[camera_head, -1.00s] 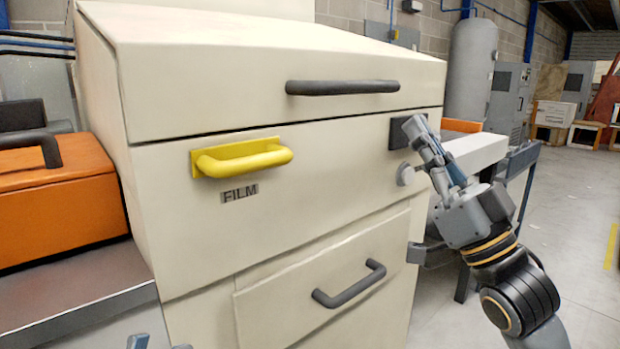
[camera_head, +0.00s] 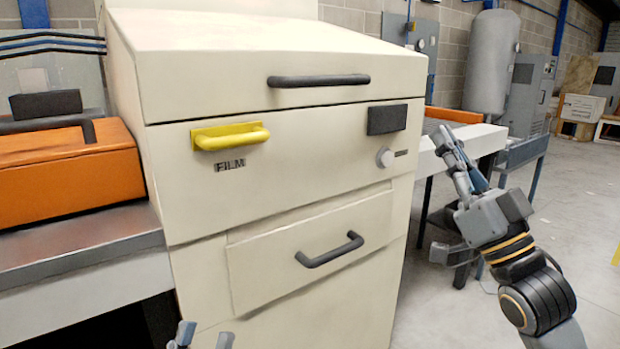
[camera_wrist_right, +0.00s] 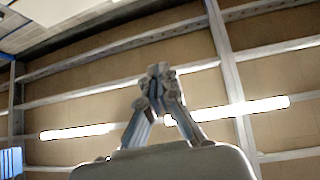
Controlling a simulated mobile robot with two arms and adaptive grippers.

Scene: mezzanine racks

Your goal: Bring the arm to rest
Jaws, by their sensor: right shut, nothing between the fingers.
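My right arm comes in from the lower right of the head view. Its gripper (camera_head: 447,141) points up and to the left, shut and empty, in front of the white table to the right of the cream cabinet (camera_head: 290,130). It is clear of the cabinet front. In the right wrist view the gripper (camera_wrist_right: 158,72) has its fingertips together, with the ceiling behind. My left gripper (camera_head: 203,338) shows only as two fingertips at the bottom edge of the head view, apart, with nothing seen between them; the rest is out of frame.
The cabinet has a yellow handle (camera_head: 231,136) above the FILM label, and dark handles above (camera_head: 318,80) and below (camera_head: 330,250). An orange case (camera_head: 65,175) lies on the metal bench at left. A white table (camera_head: 468,142) stands behind my right gripper. Open floor lies at right.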

